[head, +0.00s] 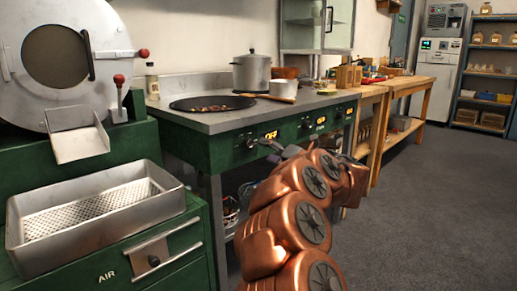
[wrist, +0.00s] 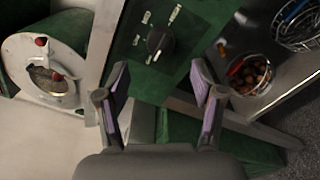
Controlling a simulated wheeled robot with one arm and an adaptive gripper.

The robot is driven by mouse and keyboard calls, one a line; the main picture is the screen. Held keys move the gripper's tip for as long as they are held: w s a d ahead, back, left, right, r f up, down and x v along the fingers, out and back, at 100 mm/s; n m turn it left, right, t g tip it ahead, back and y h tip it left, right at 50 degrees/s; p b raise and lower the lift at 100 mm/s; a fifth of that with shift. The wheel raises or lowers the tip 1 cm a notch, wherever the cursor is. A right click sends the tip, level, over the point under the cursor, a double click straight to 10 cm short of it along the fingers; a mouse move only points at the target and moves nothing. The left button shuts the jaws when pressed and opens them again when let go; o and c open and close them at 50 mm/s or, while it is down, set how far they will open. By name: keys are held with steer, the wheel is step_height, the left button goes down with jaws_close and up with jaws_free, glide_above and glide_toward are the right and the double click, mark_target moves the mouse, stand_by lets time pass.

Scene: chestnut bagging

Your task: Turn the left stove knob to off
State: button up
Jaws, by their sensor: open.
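The left stove knob (head: 251,143) is a dark round knob on the green front panel of the stove, beside a small lit orange display (head: 271,135) too small to read surely. In the wrist view a dark knob (wrist: 157,41), apparently the same one, sits on the green panel with pale marks around it. My gripper (wrist: 160,78) is open and empty. Its two fingers are spread below the knob in that view, apart from it. In the head view my gripper (head: 277,149) is just right of the left knob, partly hidden by my copper-coloured arm.
More knobs (head: 305,124) lie further right along the panel. A dark pan (head: 212,103) with chestnuts and a steel pot (head: 252,73) stand on the stove. A roaster (head: 62,62) and a metal tray (head: 95,208) are at left. Baskets sit on the shelf below. Floor is free at right.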

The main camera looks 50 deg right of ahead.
steer(key=shift+s, duration=2.3)
step_height(320, 180, up, 26)
steer(key=a+f+m+g+h+p, duration=0.15)
steer(key=m+g+h+p, duration=0.45)
steer(key=m+h+p, duration=0.95)
steer(key=s+a+f+m+g+y+p, duration=0.1)
steer(key=s+a+m+g+y+p, duration=0.25)
steer(key=a+p, duration=0.45)
steer(key=s+a+f+m+g+y+p, duration=0.1)
steer(key=s+a+m+g+y+p, duration=0.2)
steer(key=a+p, duration=0.45)
steer(key=s+a+f+m+g+y+p, duration=0.2)
steer(key=s+a+y+p, duration=0.3)
steer(key=a, duration=0.5)
steer(key=s+a+r+g+y+p, duration=0.2)
steer(key=s+a+g+y+p, duration=0.2)
steer(key=s+a+p, duration=0.4)
steer(key=s+a+g, duration=0.1)
steer(key=s+a, duration=0.6)
steer(key=a, duration=0.2)
steer(key=shift+r+p, duration=0.2)
steer(key=shift+p, duration=0.1)
